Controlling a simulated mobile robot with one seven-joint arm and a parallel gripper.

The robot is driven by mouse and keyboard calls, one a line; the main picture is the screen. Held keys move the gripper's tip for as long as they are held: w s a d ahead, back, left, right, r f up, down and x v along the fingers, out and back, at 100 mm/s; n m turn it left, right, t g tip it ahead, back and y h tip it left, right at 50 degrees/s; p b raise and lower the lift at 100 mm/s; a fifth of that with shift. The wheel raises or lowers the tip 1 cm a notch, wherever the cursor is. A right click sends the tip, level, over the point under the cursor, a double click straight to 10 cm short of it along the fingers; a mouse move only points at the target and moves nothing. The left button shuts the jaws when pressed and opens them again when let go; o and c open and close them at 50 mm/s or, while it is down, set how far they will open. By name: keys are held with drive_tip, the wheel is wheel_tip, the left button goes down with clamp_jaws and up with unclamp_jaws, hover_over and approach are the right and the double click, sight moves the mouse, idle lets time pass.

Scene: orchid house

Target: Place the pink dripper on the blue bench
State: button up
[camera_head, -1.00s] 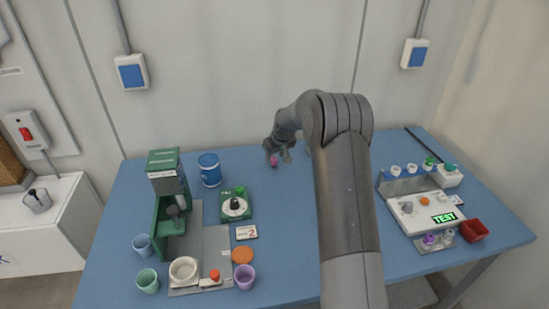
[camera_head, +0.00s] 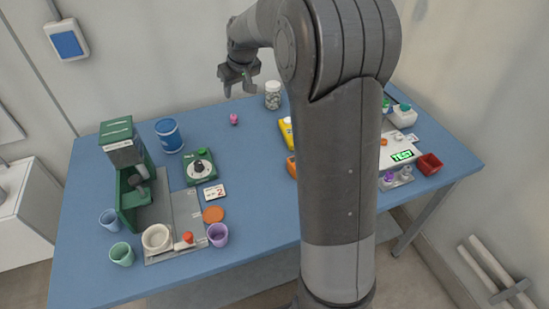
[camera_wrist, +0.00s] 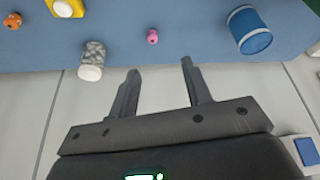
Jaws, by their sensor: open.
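The pink dripper (camera_head: 234,119) stands on the back part of the blue bench (camera_head: 262,165), apart from other things. It also shows in the wrist view (camera_wrist: 153,37), beyond the fingertips. My gripper (camera_head: 236,88) is open and empty, raised above and behind the dripper near the wall. In the wrist view my gripper's two fingers (camera_wrist: 160,68) are spread with nothing between them.
A blue tub (camera_head: 168,136) stands left of the dripper and a jar of pale pebbles (camera_head: 272,95) stands right of it. A green dial device (camera_head: 200,168) is nearer the front. My arm hides part of the bench's right side. Bare bench surrounds the dripper.

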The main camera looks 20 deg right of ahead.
drive_tip(key=s+a+r, duration=0.1)
drive_tip(key=s+r, duration=0.5)
drive_tip(key=s, duration=0.4)
drive_tip(key=s+m+t, duration=0.1)
drive_tip(key=s+m, duration=0.2)
drive_tip(key=s, duration=2.5)
drive_tip(key=shift+a+f+h, duration=0.25)
drive_tip(key=shift+a+h, duration=0.15)
